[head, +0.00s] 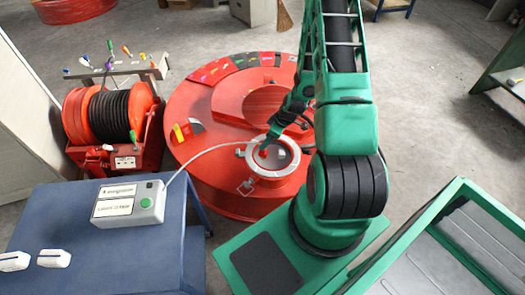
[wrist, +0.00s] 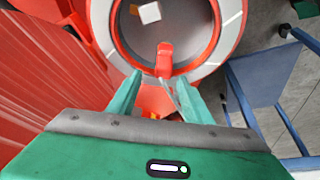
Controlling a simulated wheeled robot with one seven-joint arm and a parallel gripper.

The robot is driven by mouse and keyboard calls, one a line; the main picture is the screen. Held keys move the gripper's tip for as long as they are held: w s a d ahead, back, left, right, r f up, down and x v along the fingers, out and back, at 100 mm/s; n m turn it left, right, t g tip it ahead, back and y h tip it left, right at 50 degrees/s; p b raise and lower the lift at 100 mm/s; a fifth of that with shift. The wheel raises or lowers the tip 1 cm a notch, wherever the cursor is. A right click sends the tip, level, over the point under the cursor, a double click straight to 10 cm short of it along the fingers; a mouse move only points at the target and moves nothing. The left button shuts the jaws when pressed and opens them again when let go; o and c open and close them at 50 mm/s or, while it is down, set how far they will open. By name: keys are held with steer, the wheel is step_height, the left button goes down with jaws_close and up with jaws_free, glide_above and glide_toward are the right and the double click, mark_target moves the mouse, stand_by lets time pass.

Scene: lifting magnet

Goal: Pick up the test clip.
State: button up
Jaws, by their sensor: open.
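A red-handled clip (wrist: 165,58), which looks like the test clip, stands at the near edge of a round grey recess inside a pale ring (wrist: 232,22). Its metal lower part runs down between the fingers of my gripper (wrist: 160,92). My gripper is open, with one green finger on either side of the clip; I cannot tell whether either touches it. In the head view my gripper (head: 272,140) reaches down over the ring on the large red magnet (head: 190,118), and the red clip (head: 263,153) shows just below it.
A small white block (wrist: 150,12) lies in the recess. A grey box (head: 128,202) with a green button sits on a blue table (head: 70,235), and a pale cable runs from it to the ring. A red cable reel (head: 110,115) stands behind. A green-framed bench is at the right.

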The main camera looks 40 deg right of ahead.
steer(key=shift+s+x, duration=0.15)
steer(key=shift+x, duration=1.2)
steer(key=shift+s+x, duration=0.2)
steer(key=shift+x, duration=1.1)
steer(key=shift+f, duration=0.1)
jaws_close()
